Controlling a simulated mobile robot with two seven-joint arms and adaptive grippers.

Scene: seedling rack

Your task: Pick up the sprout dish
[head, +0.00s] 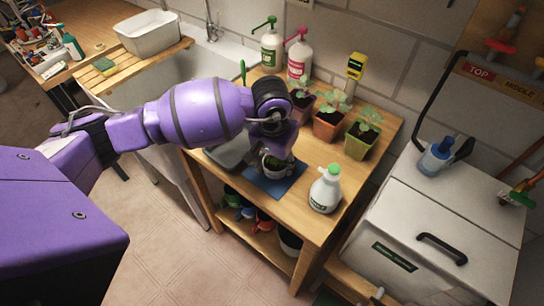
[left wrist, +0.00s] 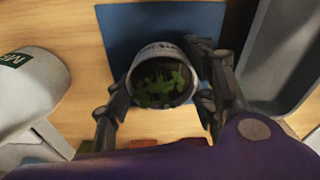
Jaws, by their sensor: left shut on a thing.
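The sprout dish (left wrist: 146,66) is a small pale round dish with green sprouts inside. In the left wrist view it sits between the two fingers of my left gripper (left wrist: 162,95), which is shut on it. The dish is over a blue mat (left wrist: 119,22); I cannot tell whether it still touches the mat. In the head view my left gripper (head: 276,152) points down at the blue mat (head: 289,184), and the dish (head: 274,166) is partly hidden by it. My right gripper is not in view.
A white spray bottle (head: 325,192) stands close to the right of the mat. A grey tray (head: 229,153) lies to its left. Several potted seedlings (head: 328,122) and two pump bottles (head: 272,50) stand behind. A white chest (head: 425,215) is at the right.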

